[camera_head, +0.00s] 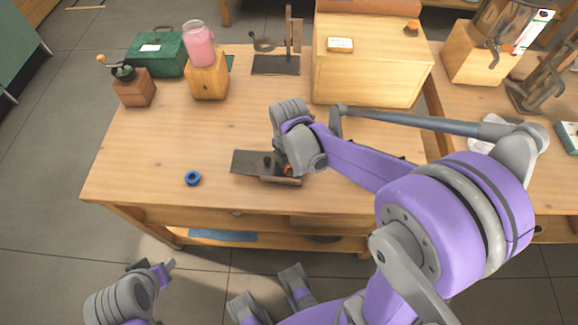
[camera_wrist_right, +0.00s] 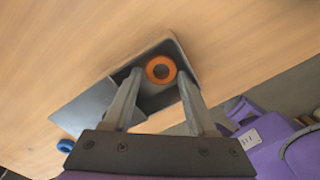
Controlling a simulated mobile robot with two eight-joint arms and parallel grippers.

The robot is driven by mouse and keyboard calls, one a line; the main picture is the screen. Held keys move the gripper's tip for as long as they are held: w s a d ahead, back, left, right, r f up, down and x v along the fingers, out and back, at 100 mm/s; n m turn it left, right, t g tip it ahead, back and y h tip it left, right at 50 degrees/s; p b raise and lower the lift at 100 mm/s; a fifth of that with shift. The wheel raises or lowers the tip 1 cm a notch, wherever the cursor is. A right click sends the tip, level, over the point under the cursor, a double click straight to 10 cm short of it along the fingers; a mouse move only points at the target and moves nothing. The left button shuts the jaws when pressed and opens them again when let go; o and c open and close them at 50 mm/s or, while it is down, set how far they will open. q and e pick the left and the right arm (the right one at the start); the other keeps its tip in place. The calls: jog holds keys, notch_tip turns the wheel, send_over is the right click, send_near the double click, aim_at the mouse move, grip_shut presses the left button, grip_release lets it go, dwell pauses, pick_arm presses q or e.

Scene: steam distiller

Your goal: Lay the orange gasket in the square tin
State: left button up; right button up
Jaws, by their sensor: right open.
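The orange gasket (camera_wrist_right: 161,69) is a thick ring. In the right wrist view it shows inside the outline of the dark square tin (camera_wrist_right: 178,48), near its far wall, and looks to be lying flat in it. My right gripper (camera_wrist_right: 160,76) is open, with a fingertip on either side of the gasket and a small gap at each. In the head view the tin (camera_head: 266,180) sits near the table's front edge, partly hidden by my right gripper (camera_head: 279,166); only a bit of the gasket (camera_head: 288,171) shows. My left gripper (camera_head: 155,267) is low at the bottom left, away from the table.
A grey flat plate (camera_wrist_right: 83,108) adjoins the tin. A blue ring (camera_head: 193,178) lies to its left. At the back stand a grinder (camera_head: 134,88), a green box (camera_head: 158,55), a pink jar (camera_head: 199,45) and a large wooden box (camera_head: 365,65). The table's left middle is clear.

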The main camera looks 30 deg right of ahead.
notch_tip(320, 180, up, 11)
jog(key=p, duration=0.2)
jog(key=s+a+f+m+t, duration=0.1)
jog(key=s+m, duration=0.4)
jog(key=m, duration=0.5)
jog(key=s+a+f+m+t, duration=0.2)
jog(key=s+m+t, duration=0.2)
jog(key=m, duration=0.7)
jog(key=shift+s+m, duration=0.3)
jog(key=shift+s, duration=0.8)
jog(key=shift+a+f, duration=0.1)
